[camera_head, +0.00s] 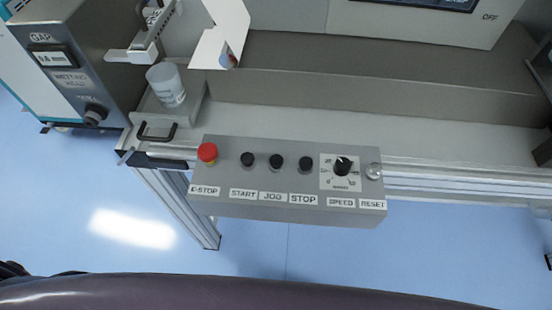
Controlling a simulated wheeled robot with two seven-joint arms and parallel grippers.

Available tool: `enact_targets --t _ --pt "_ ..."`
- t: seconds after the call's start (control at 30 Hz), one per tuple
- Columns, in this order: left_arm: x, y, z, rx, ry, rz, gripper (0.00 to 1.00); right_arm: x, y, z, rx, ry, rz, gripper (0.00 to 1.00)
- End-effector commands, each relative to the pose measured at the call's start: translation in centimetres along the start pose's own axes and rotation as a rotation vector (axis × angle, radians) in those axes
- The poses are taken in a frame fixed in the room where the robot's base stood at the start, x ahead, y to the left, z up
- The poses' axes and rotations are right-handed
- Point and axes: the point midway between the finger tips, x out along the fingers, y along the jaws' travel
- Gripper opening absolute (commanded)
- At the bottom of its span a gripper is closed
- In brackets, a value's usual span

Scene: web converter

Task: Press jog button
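A grey control box (230,204) is mounted on the front of the machine, in the middle of the head view. The black jog button (276,162) stands on its top face, above the JOG label (273,196). It sits between the black start button (247,160) and the black stop button (306,164). Whether the jog button is pressed in cannot be told. Neither gripper can be made out in this view, and nothing touches the buttons.
A red E-stop button (207,152) is at the box's left end. A speed dial (342,167) and reset button (374,171) are at its right. A white cup (165,84) and a metal unit (75,62) stand behind left. Blue floor (330,252) lies open in front.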

Motion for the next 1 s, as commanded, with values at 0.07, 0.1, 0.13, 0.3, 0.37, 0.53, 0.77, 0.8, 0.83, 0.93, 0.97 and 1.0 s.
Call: enact_targets --t 0.07,0.1,0.13,0.3,0.37,0.53,0.77,0.8,0.83,0.93,0.97,1.0 --pt "0.0 -0.02 0.01 0.0 0.0 0.0 0.15 0.0 0.0 -0.02 0.0 0.0 0.0 0.0" --pt "0.0 -0.02 0.02 0.0 0.0 0.0 0.1 0.0 0.0 -0.02 0.0 0.0 0.0 0.0" --pt "0.0 -0.02 0.01 0.0 0.0 0.0 0.06 0.0 -0.01 -0.02 0.0 0.0 0.0 0.0" --pt "0.0 -0.03 0.03 0.0 -0.001 0.0 0.0 0.0 -0.01 -0.03 0.0 0.0 0.0 0.0" --pt "0.0 -0.04 0.03 0.0 -0.001 0.0 0.0 0.0 -0.01 -0.03 0.0 0.0 0.0 0.0" --pt "0.0 -0.04 0.04 0.0 -0.001 -0.001 0.0 0.0 -0.02 -0.03 0.0 0.0 0.0 0.0" --pt "0.0 -0.06 0.05 0.0 -0.001 -0.001 0.0 0.0 -0.04 -0.03 0.0 0.0 0.0 0.0" --pt "0.0 -0.06 0.05 0.0 -0.001 -0.001 0.0 0.0 -0.04 -0.03 0.0 0.0 -0.001 0.0" --pt "0.0 -0.06 0.05 0.0 -0.001 -0.001 0.0 0.0 -0.05 -0.03 0.0 0.0 -0.001 0.0" --pt "0.0 -0.06 0.05 0.0 -0.001 -0.001 0.0 0.0 -0.08 -0.03 0.001 0.0 -0.001 0.0" --pt "0.0 -0.07 0.05 0.0 -0.001 -0.001 0.0 0.0 -0.09 -0.03 0.001 0.0 -0.001 0.0" --pt "0.0 -0.06 0.05 0.0 -0.001 -0.001 0.0 0.0 -0.1 -0.03 0.001 0.0 -0.001 0.0"
